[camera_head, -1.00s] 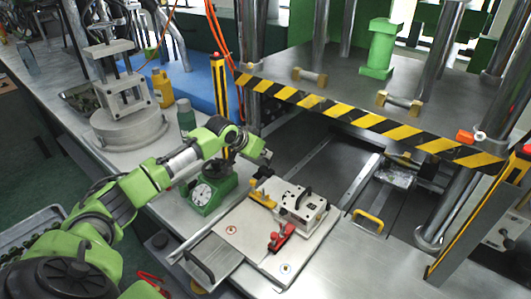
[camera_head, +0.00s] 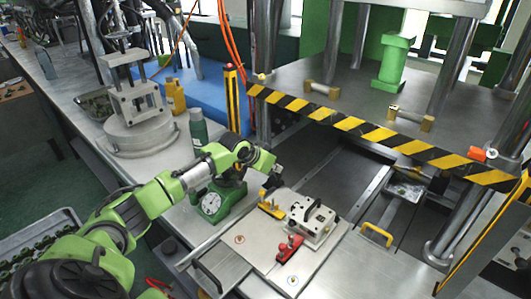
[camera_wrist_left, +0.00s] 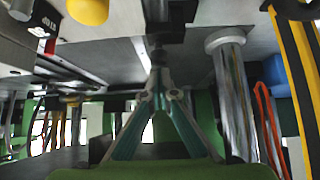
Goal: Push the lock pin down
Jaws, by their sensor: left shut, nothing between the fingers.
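A steel mold block (camera_head: 312,222) with a black handle sits on the flat plate (camera_head: 255,252). A red clamp-like part (camera_head: 289,249) and a yellow part (camera_head: 271,209) are on the plate beside the block. I cannot tell which piece is the lock pin. My left gripper (camera_head: 270,187) is shut and empty, pointing down just above and behind the yellow part. In the left wrist view its closed fingers (camera_wrist_left: 158,48) point toward a dark fitting, and a rounded yellow piece (camera_wrist_left: 88,10) shows at the upper left. Contact cannot be told. My right gripper is not in view.
A green dial gauge (camera_head: 212,203) stands left of the plate, close under my arm. The press with its striped edge (camera_head: 365,128) is behind and to the right. A yellow handle (camera_head: 377,234) lies right of the plate. A green bottle (camera_head: 198,128) stands behind my arm.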

